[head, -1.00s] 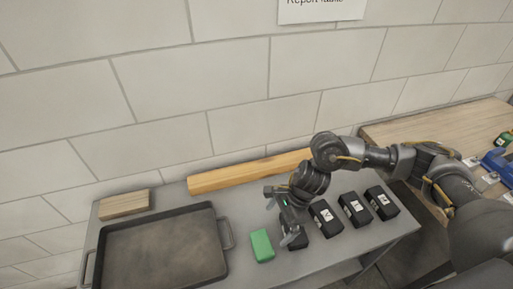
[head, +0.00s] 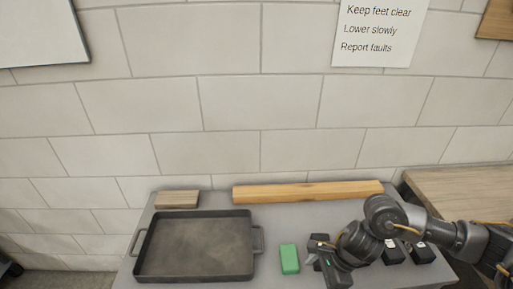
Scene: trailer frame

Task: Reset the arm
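My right arm comes in from the right edge in the head view and reaches over the right part of the grey table (head: 200,198). My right gripper (head: 328,272) is low over the row of black blocks (head: 421,252), just right of a green block (head: 289,259). Its fingers are partly hidden and blend with the dark blocks, so I cannot tell whether it is open or shut. My arm covers part of the row. My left gripper is not in view.
A dark tray (head: 247,215) with side handles sits at the left of the table. A small wooden block (head: 177,199) and a long wooden beam (head: 308,191) lie along the back by the tiled wall. A wooden bench (head: 465,190) stands at the right.

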